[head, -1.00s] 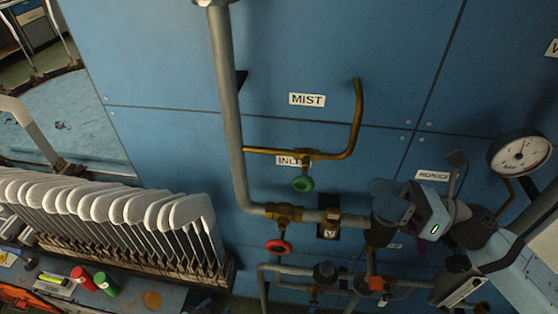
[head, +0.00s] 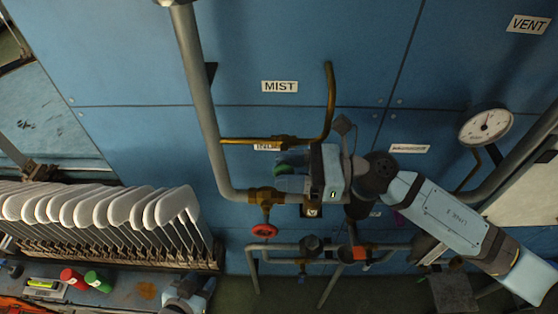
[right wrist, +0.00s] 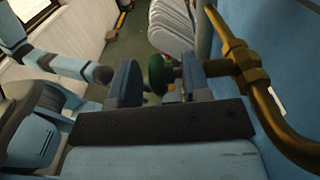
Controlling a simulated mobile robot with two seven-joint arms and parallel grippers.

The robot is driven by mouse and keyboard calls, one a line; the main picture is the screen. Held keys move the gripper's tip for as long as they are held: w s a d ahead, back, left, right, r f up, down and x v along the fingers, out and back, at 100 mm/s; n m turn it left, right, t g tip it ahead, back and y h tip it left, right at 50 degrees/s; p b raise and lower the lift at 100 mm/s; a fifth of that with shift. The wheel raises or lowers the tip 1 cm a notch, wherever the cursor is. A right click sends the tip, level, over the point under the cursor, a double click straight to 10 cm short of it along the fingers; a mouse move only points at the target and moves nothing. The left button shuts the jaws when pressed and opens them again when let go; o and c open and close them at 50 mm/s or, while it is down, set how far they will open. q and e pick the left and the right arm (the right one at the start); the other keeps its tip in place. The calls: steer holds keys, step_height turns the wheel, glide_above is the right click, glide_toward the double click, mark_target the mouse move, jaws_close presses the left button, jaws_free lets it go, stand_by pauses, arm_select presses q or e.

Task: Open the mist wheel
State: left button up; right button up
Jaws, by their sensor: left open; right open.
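The mist wheel is a small green handwheel (head: 284,169) on the brass pipe below the MIST label (head: 279,87). My right gripper (head: 292,175) is at this wheel and partly covers it in the head view. In the right wrist view the green wheel (right wrist: 157,74) shows between the two spread fingers of my right gripper (right wrist: 160,82). I cannot tell whether a finger touches it. My left gripper (head: 186,292) is low at the bottom edge of the head view, by the bench, far from the wheel; its fingertips are hard to make out.
A red handwheel (head: 265,231) hangs below the grey pipe (head: 205,110). A brass pipe (head: 329,100) rises right of the green wheel. A pressure gauge (head: 485,127) is at the right. A rack of white sock boards (head: 120,210) stands at the left, behind red and green cylinders.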

steer(key=shift+a, duration=0.85)
jaws_close()
steer(key=shift+p, duration=0.3)
